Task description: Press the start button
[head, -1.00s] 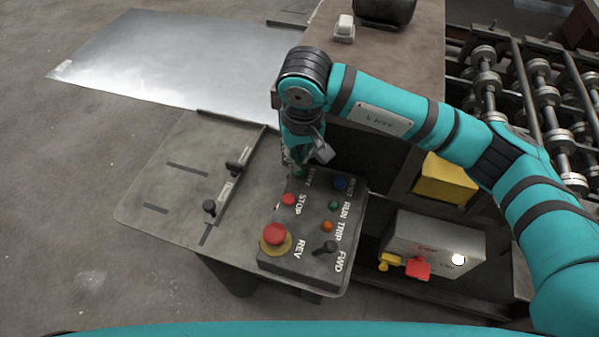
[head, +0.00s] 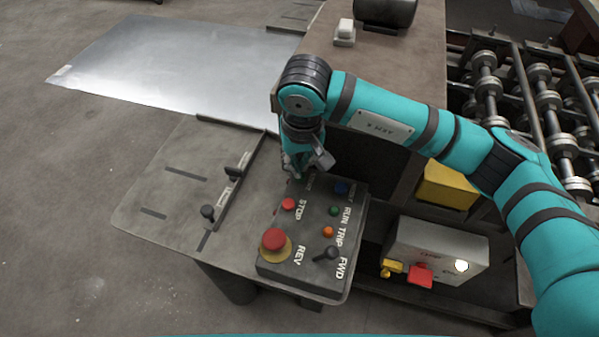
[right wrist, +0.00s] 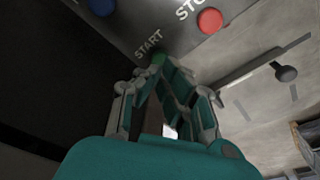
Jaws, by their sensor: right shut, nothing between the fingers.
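The dark control panel (head: 300,262) sits on the grey table and carries several coloured buttons and white labels. My right gripper (head: 297,178) points down at the far left corner of the panel, its fingers shut and empty. In the right wrist view the fingertips (right wrist: 160,66) converge just beside the START label (right wrist: 149,43). A bit of the green start button (right wrist: 158,58) shows at the tips; the rest is hidden by the fingers. In the head view the fingers cover it. I cannot tell whether the tips touch it. My left gripper is not in view.
The red stop button (head: 288,204) is close to the fingers. A blue button (head: 341,187), a large red mushroom button (head: 275,241) and a black selector (head: 327,253) share the panel. A sheet of metal (head: 180,62) lies behind, at the left.

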